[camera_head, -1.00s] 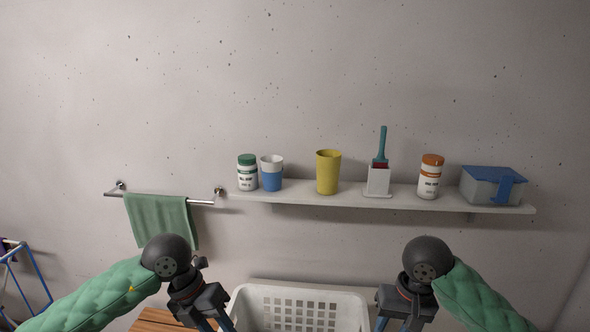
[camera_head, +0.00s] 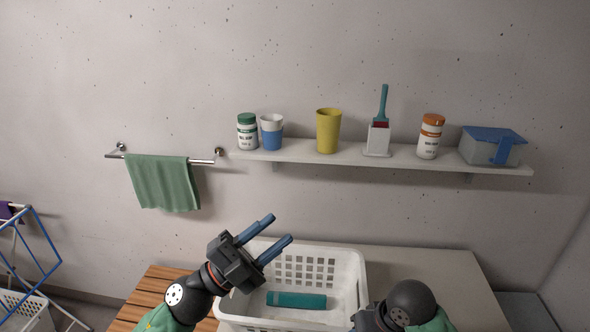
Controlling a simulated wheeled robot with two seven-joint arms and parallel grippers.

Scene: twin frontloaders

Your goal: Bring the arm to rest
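My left gripper (camera_head: 267,238) is over the left back part of a white laundry basket (camera_head: 353,268). Its two blue fingers are apart, with nothing between them, and point up and to the right. My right arm comes in at the bottom right, in front of the basket's right side. The fingers of my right gripper are out of the frame. A teal cylinder-like object (camera_head: 297,300) lies in the basket, below my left gripper.
The basket stands on a pale surface (camera_head: 430,268) with a wooden slatted top (camera_head: 150,298) to its left. A wall shelf (camera_head: 340,158) holds jars, cups, a brush and a grey-blue box. A green towel (camera_head: 162,183) hangs on a rail. A blue drying rack (camera_head: 35,245) stands far left.

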